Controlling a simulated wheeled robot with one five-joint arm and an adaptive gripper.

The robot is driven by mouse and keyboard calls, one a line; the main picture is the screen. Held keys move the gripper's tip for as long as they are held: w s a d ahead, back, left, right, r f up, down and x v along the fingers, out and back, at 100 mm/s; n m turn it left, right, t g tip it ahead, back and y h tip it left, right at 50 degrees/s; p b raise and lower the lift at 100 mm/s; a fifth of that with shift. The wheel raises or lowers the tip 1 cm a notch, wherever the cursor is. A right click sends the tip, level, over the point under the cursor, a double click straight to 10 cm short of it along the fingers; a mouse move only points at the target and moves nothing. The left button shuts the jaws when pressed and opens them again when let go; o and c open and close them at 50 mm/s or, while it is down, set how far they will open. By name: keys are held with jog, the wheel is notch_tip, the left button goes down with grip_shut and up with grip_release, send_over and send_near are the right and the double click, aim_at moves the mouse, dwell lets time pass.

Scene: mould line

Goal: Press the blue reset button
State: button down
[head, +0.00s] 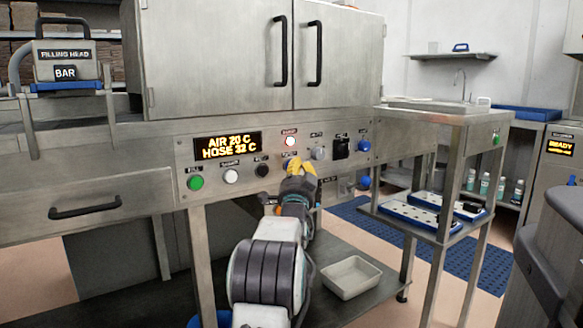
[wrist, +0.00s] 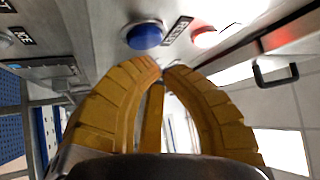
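Another blue button (head: 364,146) is at the panel's right end.
Green (head: 196,183), white (head: 231,176) and black (head: 262,170) buttons line the panel's left part. A grey knob (head: 319,153) and a black switch (head: 341,148) are right of my gripper. The steel cabinet (head: 215,60) stands above; a white tray (head: 350,277) lies below.

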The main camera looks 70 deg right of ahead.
jog(key=shift+w+d, duration=0.55)
jog(key=shift+w, duration=0.15)
dwell(1.5)
jog(key=shift+s+a, duration=0.15)
dwell(0.4)
jog(key=shift+s+a, duration=0.4)
jog(key=shift+s, duration=0.1)
dwell(0.9)
